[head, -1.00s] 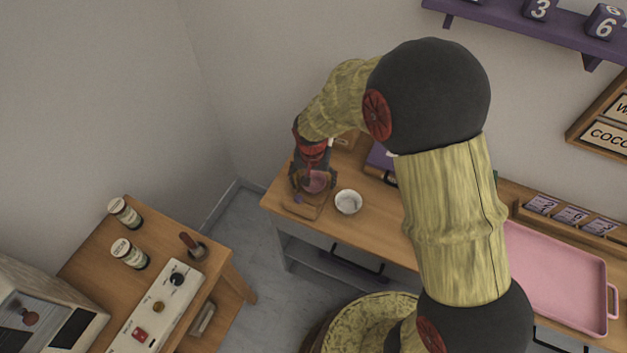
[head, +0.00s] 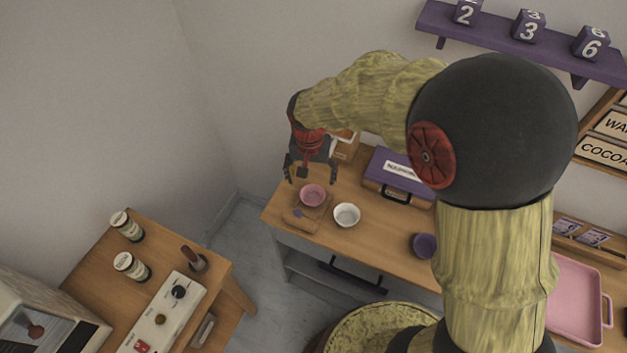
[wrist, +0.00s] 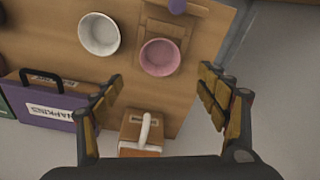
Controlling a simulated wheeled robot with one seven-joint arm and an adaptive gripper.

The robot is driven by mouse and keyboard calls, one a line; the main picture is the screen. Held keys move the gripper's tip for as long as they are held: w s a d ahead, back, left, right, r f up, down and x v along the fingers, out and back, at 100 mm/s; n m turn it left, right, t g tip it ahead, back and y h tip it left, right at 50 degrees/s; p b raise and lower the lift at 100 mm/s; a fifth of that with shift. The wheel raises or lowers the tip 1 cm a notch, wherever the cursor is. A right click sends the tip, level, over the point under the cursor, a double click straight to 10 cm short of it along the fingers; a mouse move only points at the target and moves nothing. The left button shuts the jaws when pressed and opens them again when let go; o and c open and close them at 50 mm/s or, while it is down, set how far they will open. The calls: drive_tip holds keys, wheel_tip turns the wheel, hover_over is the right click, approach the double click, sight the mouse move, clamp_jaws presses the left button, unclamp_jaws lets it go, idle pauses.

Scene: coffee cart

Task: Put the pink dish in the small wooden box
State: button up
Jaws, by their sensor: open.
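The pink dish (head: 312,194) sits upright at the far left end of the wooden counter. It is at a small wooden box (head: 291,220) with a purple knob and overlaps it; I cannot tell whether it rests fully inside. In the wrist view the pink dish (wrist: 160,58) covers one end of the wooden box (wrist: 188,22). My gripper (head: 311,173) is open and empty, above and behind the dish and apart from it. In the wrist view its fingers (wrist: 165,92) are spread wide, with the dish beyond them.
A white bowl (head: 346,215) stands just right of the dish. A purple napkin case (head: 385,178) and a brown box with a white part on top (wrist: 140,136) stand toward the wall. A purple bowl (head: 424,246) and pink tray (head: 578,290) are farther right.

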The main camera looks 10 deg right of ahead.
drive_tip(key=s+d+r+n+t, duration=0.1)
drive_tip(key=s+d+r, duration=0.25)
drive_tip(key=r, duration=0.35)
drive_tip(key=s+d+r+n+t, duration=0.1)
drive_tip(key=s+d+r, duration=0.2)
drive_tip(key=s+r, duration=0.3)
drive_tip(key=s+d+r+t, duration=0.1)
drive_tip(key=s+d+r, duration=0.1)
drive_tip(key=s, duration=0.4)
drive_tip(key=s+d+r+n+t, duration=0.1)
drive_tip(key=s+d+r, duration=0.1)
drive_tip(key=s+r, duration=0.3)
drive_tip(key=shift+s+d+n, duration=0.3)
drive_tip(key=shift+s+d, duration=0.05)
drive_tip(key=shift+s, duration=0.45)
drive_tip(key=shift+f+b, duration=0.35)
drive_tip(key=shift+f, duration=0.05)
